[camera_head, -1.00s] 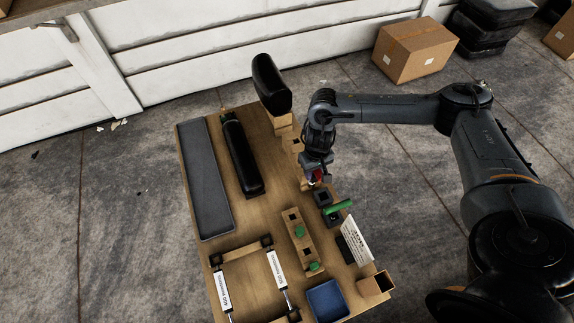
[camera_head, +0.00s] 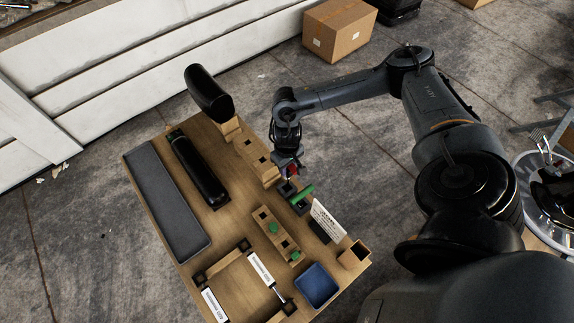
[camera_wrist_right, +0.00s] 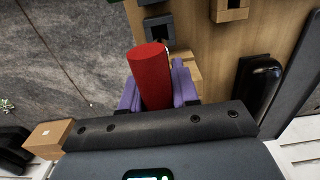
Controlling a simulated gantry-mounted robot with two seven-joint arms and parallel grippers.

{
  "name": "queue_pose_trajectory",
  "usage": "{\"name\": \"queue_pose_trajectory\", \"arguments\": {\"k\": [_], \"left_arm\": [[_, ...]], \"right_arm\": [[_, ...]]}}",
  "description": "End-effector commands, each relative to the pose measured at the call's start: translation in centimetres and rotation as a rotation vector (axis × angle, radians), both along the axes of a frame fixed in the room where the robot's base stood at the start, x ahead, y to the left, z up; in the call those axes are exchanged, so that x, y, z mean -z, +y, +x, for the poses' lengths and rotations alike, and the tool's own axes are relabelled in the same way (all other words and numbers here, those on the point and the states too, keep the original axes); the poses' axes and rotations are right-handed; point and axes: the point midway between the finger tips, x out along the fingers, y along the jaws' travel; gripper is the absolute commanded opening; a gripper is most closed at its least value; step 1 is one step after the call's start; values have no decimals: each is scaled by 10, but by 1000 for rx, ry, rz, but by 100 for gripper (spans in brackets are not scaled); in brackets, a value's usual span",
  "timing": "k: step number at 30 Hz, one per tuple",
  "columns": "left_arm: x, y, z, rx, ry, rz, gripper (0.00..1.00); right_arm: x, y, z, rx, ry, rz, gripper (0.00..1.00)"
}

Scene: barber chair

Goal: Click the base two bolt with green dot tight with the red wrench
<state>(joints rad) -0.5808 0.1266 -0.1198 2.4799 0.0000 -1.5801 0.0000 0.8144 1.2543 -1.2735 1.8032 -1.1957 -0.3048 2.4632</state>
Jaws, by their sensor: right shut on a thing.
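My right gripper (camera_head: 287,166) is low over the right side of the wooden table (camera_head: 240,225), above a dark square holder. It is shut on the red wrench (camera_wrist_right: 150,75), whose thick red cylinder stands between the purple fingers in the right wrist view. The wrench's working end is hidden. A wooden block (camera_head: 262,219) with square dark holes carries green pieces (camera_head: 272,228) at the table's middle right. Which is the base two bolt with green dot I cannot tell. My left gripper is not in view.
A green-handled tool (camera_head: 304,194) sits in a dark holder beside my right gripper. A white sign (camera_head: 327,221), a blue tray (camera_head: 317,286) and a small wooden box (camera_head: 354,255) stand nearer.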

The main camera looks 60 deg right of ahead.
Motion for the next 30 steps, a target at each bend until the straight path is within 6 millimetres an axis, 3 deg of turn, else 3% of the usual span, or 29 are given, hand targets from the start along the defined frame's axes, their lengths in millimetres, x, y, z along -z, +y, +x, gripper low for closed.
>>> {"name": "queue_pose_trajectory", "arguments": {"k": [5, 30], "left_arm": [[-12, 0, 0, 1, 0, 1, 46], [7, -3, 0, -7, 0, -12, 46]], "right_arm": [[-4, 1, 0, 0, -1, 0, 0], [55, 0, 0, 0, -2, -1, 0]]}}
